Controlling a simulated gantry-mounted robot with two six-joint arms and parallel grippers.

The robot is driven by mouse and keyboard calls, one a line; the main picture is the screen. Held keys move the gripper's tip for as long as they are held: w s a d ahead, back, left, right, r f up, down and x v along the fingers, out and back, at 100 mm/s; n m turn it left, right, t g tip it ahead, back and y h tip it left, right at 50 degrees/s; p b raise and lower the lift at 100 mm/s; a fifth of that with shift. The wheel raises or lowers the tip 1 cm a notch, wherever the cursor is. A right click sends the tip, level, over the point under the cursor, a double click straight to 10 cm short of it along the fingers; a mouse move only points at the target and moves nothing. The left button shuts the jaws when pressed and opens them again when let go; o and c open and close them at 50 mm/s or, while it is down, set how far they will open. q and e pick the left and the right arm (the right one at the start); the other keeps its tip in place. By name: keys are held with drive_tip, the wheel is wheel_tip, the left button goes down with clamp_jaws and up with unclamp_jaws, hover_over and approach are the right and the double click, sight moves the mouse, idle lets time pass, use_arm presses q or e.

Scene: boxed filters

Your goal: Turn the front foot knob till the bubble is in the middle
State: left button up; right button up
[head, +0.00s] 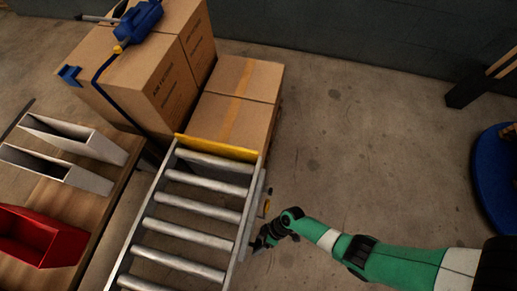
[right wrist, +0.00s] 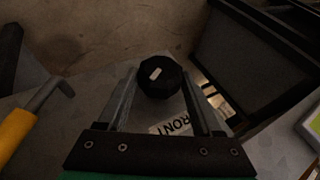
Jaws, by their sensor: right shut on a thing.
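The front foot knob (right wrist: 160,77) is black and faceted, with a pale mark on top. It sits between the fingertips of my right gripper (right wrist: 159,84), which is shut on it. A white label reading "FRONT" (right wrist: 172,126) lies just below the knob, partly covered by a finger. Part of a white and yellow-green thing (right wrist: 311,124) shows at the right edge of the right wrist view; no bubble can be made out. In the head view my right gripper (head: 262,240) is at the right side of the roller conveyor (head: 246,217). My left gripper is out of view.
A hooked tool with a yellow handle (right wrist: 16,128) lies left of the knob. Cardboard boxes (head: 232,110) stand beyond the conveyor's yellow end stop (head: 215,147). A wooden table (head: 75,200) with a red bin (head: 35,235) is at left.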

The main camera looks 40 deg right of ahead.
drive_tip(key=o, duration=1.4)
drive_tip(key=p+v, duration=1.1)
drive_tip(key=p, duration=0.1)
drive_tip(key=shift+s+d+r, duration=0.1)
drive_tip(key=shift+d+r, duration=0.05)
drive_tip(key=shift+r, duration=0.15)
